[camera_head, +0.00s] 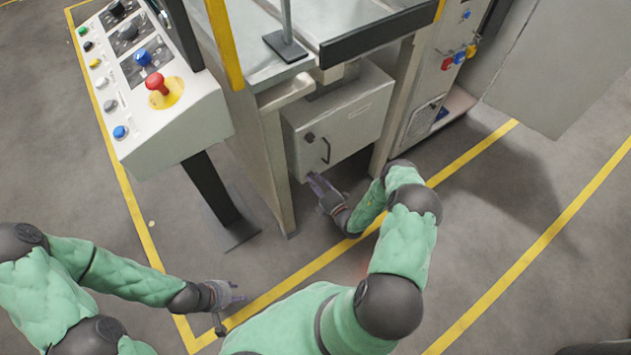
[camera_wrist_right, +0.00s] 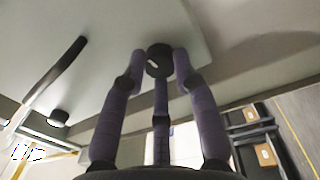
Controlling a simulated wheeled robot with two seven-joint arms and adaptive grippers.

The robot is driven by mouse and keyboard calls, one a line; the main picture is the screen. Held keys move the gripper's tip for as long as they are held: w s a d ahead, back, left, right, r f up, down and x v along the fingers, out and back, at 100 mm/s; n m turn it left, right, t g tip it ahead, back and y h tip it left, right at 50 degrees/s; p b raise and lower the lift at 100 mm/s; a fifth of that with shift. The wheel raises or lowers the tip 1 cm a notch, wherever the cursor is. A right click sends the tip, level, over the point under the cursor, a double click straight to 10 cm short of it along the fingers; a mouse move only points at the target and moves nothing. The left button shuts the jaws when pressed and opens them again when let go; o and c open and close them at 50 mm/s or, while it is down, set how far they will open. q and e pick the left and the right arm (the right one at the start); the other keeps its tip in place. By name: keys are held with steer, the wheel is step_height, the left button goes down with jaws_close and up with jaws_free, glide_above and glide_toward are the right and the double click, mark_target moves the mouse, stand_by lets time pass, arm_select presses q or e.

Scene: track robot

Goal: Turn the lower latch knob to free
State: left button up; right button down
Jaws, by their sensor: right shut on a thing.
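The lower latch knob (camera_wrist_right: 159,60) is a round dark knob with a pale mark, on the pale cabinet door (camera_wrist_right: 215,30). My right gripper (camera_wrist_right: 159,66) is shut on it, with a finger on either side and a third finger below. In the head view my right gripper (camera_head: 313,182) is at the lower front edge of the grey cabinet (camera_head: 350,120), and the lower knob is hidden there. The upper latch knob (camera_head: 310,137) and a dark bar handle (camera_head: 326,150) are on the same door. My left gripper (camera_head: 232,297) is open and empty, low over the floor.
A control panel (camera_head: 180,120) with a red joystick and several buttons stands on a black post to the left. Frame legs (camera_head: 278,185) flank the cabinet. The yellow-lined floor in front is clear apart from my arms.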

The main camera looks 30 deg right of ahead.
steer(key=shift+m, duration=1)
steer(key=c, duration=1)
jaws_free()
steer(key=shift+o, duration=0.2)
steer(key=shift+s, duration=0.1)
steer(key=s, duration=1.1)
steer(key=shift+s+d+f, duration=0.35)
steer(key=shift+s+d, duration=0.05)
steer(key=shift+d, duration=0.05)
